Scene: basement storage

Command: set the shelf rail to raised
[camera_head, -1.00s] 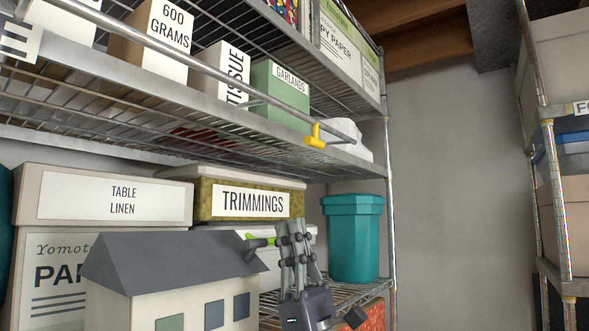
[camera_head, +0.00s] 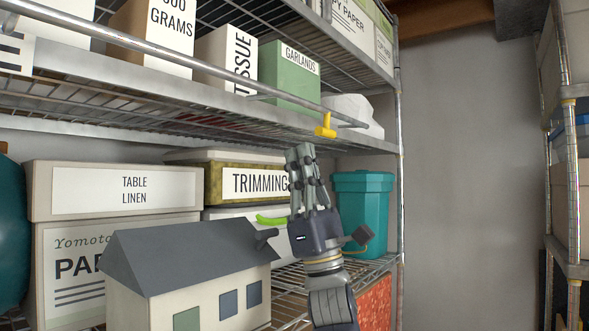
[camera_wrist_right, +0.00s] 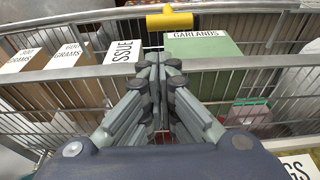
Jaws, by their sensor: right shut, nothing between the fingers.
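The shelf rail (camera_head: 190,58) is a grey metal bar running along the front of the upper wire shelf. A yellow handle (camera_head: 325,127) hangs near its right end. The rail also crosses the right wrist view (camera_wrist_right: 90,28), with the yellow handle (camera_wrist_right: 170,20) at the top middle. My right gripper (camera_head: 300,152) points up, just below and left of the yellow handle, apart from it. Its fingers (camera_wrist_right: 160,60) are shut and empty in the right wrist view, in front of the shelf edge. My left gripper is not in view.
Boxes stand behind the rail, including a green GARLANDS box (camera_head: 289,75) and a TISSUE box (camera_head: 226,58). Below are a TRIMMINGS box (camera_head: 240,182), a teal bin (camera_head: 362,205) and a model house (camera_head: 185,265). Another rack (camera_head: 570,180) stands at the right.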

